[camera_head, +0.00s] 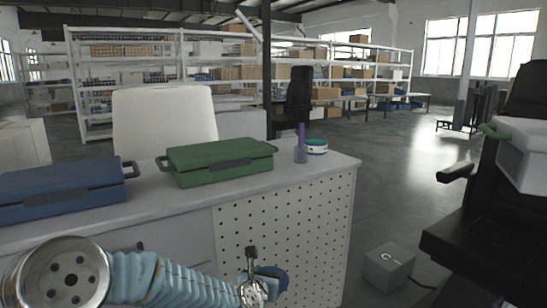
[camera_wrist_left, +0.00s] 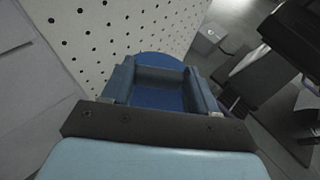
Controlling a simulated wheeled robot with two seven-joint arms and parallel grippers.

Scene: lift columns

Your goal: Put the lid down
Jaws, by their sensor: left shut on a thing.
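My left gripper (camera_head: 258,285) is low in front of the workbench, below the level of its top. It is shut on a round blue lid (camera_head: 277,277), partly hidden by the gripper. In the left wrist view the blue lid (camera_wrist_left: 162,60) shows at and beyond the fingers (camera_wrist_left: 163,88), in front of the perforated panel. Whether the lid touches the panel I cannot tell. My right gripper is not in view.
The workbench top (camera_head: 120,222) carries a blue case (camera_head: 65,188), a green case (camera_head: 222,160), a purple-topped bottle (camera_head: 301,145) and a round tub (camera_head: 316,147). The perforated panel (camera_head: 300,225) is close by. A grey box (camera_head: 388,266) and black chair (camera_head: 480,235) stand right.

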